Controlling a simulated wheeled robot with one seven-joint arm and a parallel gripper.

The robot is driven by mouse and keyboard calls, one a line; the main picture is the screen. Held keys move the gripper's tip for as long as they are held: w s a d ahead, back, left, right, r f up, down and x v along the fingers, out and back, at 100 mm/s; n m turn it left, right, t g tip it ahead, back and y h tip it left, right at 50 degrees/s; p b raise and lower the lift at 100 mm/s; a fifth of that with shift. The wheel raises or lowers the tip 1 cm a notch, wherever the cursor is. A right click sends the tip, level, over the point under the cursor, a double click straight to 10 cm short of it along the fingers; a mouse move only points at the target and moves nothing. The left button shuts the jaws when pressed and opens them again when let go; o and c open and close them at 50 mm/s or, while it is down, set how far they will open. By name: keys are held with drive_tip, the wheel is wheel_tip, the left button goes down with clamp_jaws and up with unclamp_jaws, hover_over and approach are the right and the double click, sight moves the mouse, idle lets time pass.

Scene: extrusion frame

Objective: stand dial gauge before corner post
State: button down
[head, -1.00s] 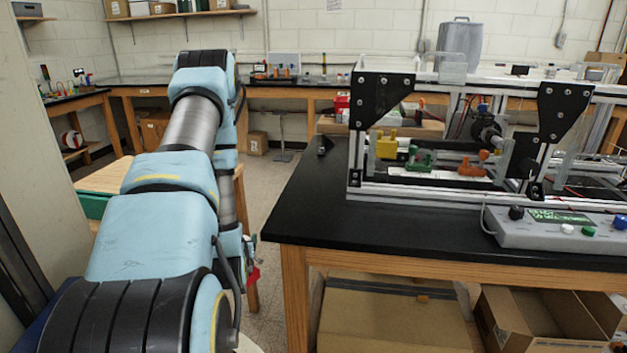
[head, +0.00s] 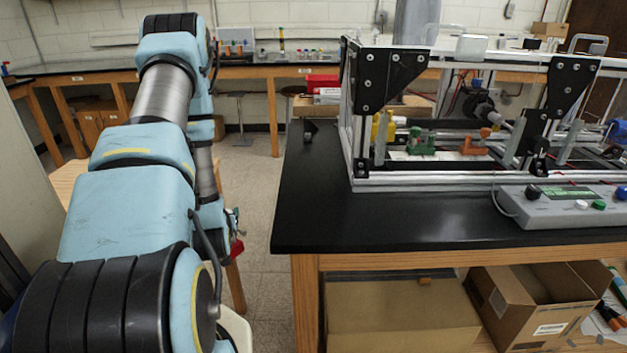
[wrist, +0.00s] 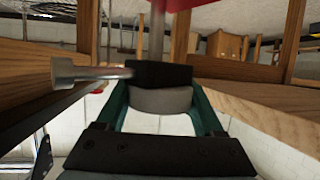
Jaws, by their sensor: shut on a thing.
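The extrusion frame (head: 450,180) stands on the black bench. Its near left corner post (head: 362,132) is a silver upright with a black gusset plate at the top. My gripper (wrist: 162,90) has its green fingers closed around a grey round part of the dial gauge (wrist: 160,101). A black block, a silver rod pointing left and a red part show beyond the fingers. In the head view, the red part (head: 237,250) hangs beside my arm, left of the bench. The fingers are mostly hidden there behind my arm.
A grey control box (head: 565,207) stands at the right front. A small dark item (head: 309,131) lies near the far left bench edge. Cardboard boxes (head: 400,315) sit below. Floor lies between arm and bench.

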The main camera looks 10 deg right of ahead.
drive_tip(key=w+d+r+n+y, duration=0.2)
drive_tip(key=w+r, duration=0.2)
drive_tip(key=r, duration=0.5)
drive_tip(key=w+d+r+n+g+y+b, duration=0.1)
drive_tip(key=w+d+r+y, duration=0.1)
drive_tip(key=w+r, duration=0.45)
drive_tip(key=w+d+r+n+y, duration=0.2)
drive_tip(key=d+r, duration=0.1)
drive_tip(key=r, duration=0.7)
drive_tip(key=s+d+r+n+y+b, duration=0.1)
drive_tip(key=s+d+r, duration=0.3)
drive_tip(key=d+r, duration=0.25)
drive_tip(key=s+d+r+g, duration=0.1)
drive_tip(key=s+d+r, duration=0.2)
drive_tip(key=d+r, duration=0.35)
drive_tip(key=s+d+r+n+y+b, duration=0.1)
drive_tip(key=s+d+r, duration=0.3)
drive_tip(key=r, duration=0.5)
wheel_tip(320, 180, down, 28)
drive_tip(key=p, duration=0.3)
drive_tip(key=shift+d+r+h, duration=0.2)
drive_tip(key=shift+h, duration=0.1)
drive_tip(key=shift+f, duration=0.1)
drive_tip(key=shift+c, duration=1.4)
unclamp_jaws()
